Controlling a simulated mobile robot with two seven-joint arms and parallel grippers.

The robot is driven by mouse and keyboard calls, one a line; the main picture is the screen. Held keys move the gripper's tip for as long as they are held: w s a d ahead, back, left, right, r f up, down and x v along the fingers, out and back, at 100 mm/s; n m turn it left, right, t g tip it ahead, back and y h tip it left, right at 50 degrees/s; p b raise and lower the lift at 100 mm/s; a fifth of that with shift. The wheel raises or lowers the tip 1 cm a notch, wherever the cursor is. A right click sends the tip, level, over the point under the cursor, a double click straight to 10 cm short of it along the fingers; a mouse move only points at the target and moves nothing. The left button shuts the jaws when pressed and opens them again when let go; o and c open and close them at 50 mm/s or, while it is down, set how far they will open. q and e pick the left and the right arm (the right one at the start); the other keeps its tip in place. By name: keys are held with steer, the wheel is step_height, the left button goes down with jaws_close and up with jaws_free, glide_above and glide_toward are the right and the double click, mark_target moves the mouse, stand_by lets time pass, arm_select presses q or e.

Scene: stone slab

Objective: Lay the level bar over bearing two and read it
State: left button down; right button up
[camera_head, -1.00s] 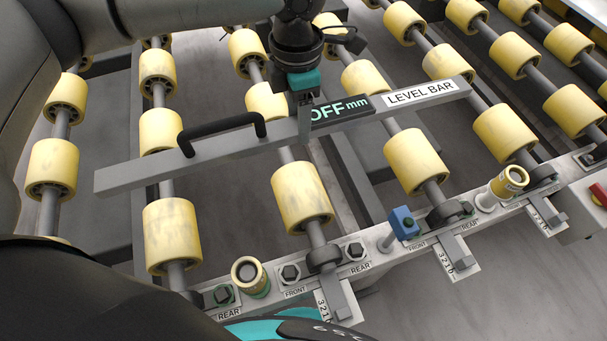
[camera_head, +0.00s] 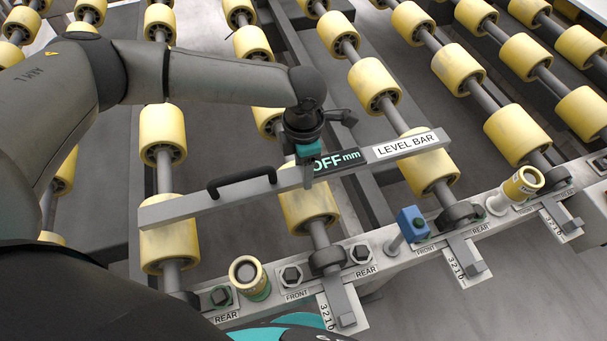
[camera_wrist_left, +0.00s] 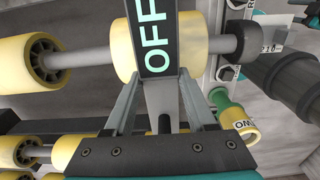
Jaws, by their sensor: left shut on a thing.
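The grey level bar (camera_head: 245,192) spans above the near yellow rollers in the head view, with a black handle (camera_head: 240,181) and a display (camera_head: 336,161) reading "OFF mm". My left gripper (camera_head: 307,170) is shut on the bar beside the display. In the left wrist view, the bar (camera_wrist_left: 162,105) lies between my left fingers (camera_wrist_left: 160,108). I cannot tell whether the bar touches the rollers. Bearings on the side rail include a left one (camera_head: 326,260) and a middle one (camera_head: 459,214), each beside a "3 2 1 0" scale. No number marks which is bearing two. My right gripper is not in view.
The pale side rail (camera_head: 385,250) carries hex bolts (camera_head: 291,276) marked FRONT and REAR. Rows of rollers fill the back.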

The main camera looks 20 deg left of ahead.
arm_select(q)
steer(key=shift+f, duration=1.25)
steer(key=shift+f+b, duration=0.1)
steer(key=shift+b, duration=0.25)
steer(key=shift+c, duration=1.1)
jaws_free()
steer(key=shift+r+p, duration=0.3)
steer(key=shift+r, duration=0.2)
step_height(320, 180, up, 11)
steer(key=p, duration=0.2)
steer(key=shift+s, duration=0.1)
